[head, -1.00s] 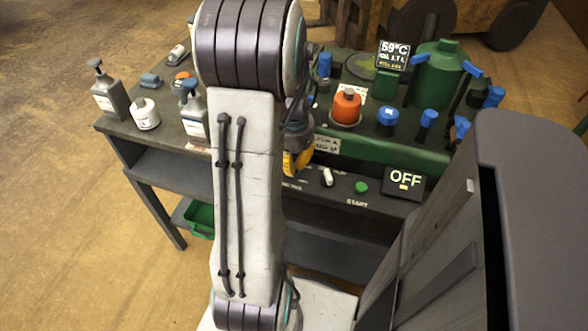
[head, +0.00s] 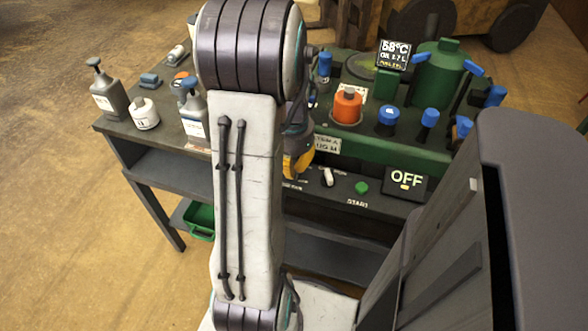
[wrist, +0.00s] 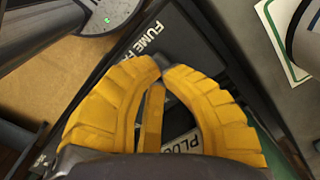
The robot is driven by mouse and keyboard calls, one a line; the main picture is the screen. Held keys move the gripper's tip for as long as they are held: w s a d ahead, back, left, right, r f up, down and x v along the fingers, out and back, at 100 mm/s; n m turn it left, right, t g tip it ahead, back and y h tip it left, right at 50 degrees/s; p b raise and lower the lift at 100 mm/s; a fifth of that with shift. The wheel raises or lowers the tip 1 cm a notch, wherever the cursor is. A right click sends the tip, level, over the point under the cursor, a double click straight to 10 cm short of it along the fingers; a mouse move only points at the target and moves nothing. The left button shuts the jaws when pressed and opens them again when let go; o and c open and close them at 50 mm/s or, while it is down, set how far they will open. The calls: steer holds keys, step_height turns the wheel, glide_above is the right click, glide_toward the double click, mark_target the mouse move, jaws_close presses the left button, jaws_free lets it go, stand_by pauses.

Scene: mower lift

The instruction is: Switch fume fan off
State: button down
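My gripper (wrist: 162,65) is over the dark control panel (wrist: 122,72) in the wrist view. Its yellow fingers curve together and their grey tips meet, with nothing visible held. A label starting "FUME F" (wrist: 153,41) shows just beyond the tips; the rest of it is cut off or hidden. I cannot make out the fan switch, which may be behind the fingers. In the head view my gripper (head: 298,166) is at the panel front, partly hidden by my arm. A white toggle (head: 327,177) stands to its right on the panel strip.
Right of the toggle are a green START button (head: 361,187) and a display reading OFF (head: 405,180). Pump bottles (head: 109,95) and a white jar (head: 144,113) are on the bench at left.

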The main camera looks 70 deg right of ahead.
steer(key=shift+r+p, duration=3)
steer(key=shift+r, duration=0.45)
steer(key=shift+a+n, duration=0.2)
steer(key=shift+n, duration=1)
steer(key=a+n+y, duration=0.2)
steer(key=a+n, duration=0.2)
steer(key=a, duration=0.3)
steer(key=w+a+r+n+t+h+p, duration=0.1)
steer(key=w+a+r+n+p, duration=0.3)
steer(key=a, duration=0.8)
steer(key=w+a+r+n+t+h+p, duration=0.1)
steer(key=w+a+r+n+t+p, duration=0.1)
steer(key=w+a+r+n+p, duration=0.3)
steer(key=shift+w+a+r+n, duration=1.95)
steer(key=shift+a+r+n, duration=2.25)
steer(key=shift+r, duration=0.95)
